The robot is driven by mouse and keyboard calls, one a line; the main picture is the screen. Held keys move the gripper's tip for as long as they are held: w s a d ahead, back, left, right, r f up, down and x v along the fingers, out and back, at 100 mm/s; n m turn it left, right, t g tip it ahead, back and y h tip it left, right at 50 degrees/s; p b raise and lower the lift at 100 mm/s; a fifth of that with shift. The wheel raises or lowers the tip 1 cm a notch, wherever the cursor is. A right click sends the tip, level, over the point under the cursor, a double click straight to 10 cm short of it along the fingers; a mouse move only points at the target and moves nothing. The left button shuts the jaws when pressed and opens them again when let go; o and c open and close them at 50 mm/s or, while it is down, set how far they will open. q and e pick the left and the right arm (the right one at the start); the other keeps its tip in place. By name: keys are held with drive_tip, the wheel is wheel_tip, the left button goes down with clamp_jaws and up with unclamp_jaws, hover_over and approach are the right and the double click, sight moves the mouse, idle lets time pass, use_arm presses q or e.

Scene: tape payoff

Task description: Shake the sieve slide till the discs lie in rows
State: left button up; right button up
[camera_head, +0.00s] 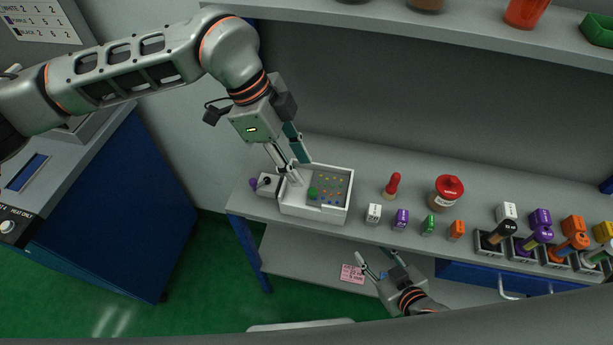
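The sieve slide appears to be the white open-topped box (342,213) on the bench, with a grey bed (336,178) inside. Small coloured discs, yellow, orange and blue among them, lie on the right part of the bed. A green knob (312,192) stands toward the bed's left side. My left gripper (302,172) points down over the left rear of the box, its fingers apart, with nothing seen between them. It looks clear of the green knob; contact with the box cannot be told. My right gripper (371,253) is open and empty, low in front of the bench edge.
A small white block (267,184) with a purple knob (253,184) adjoins the box's left. Small labelled blocks, a red-topped stamp (392,186) and a red-lidded jar (447,193) stand to the right. Holders with coloured-handled tools (571,244) fill the far right. A shelf (460,33) overhangs behind.

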use_arm(q)
drive_tip(key=shift+v, duration=2.4)
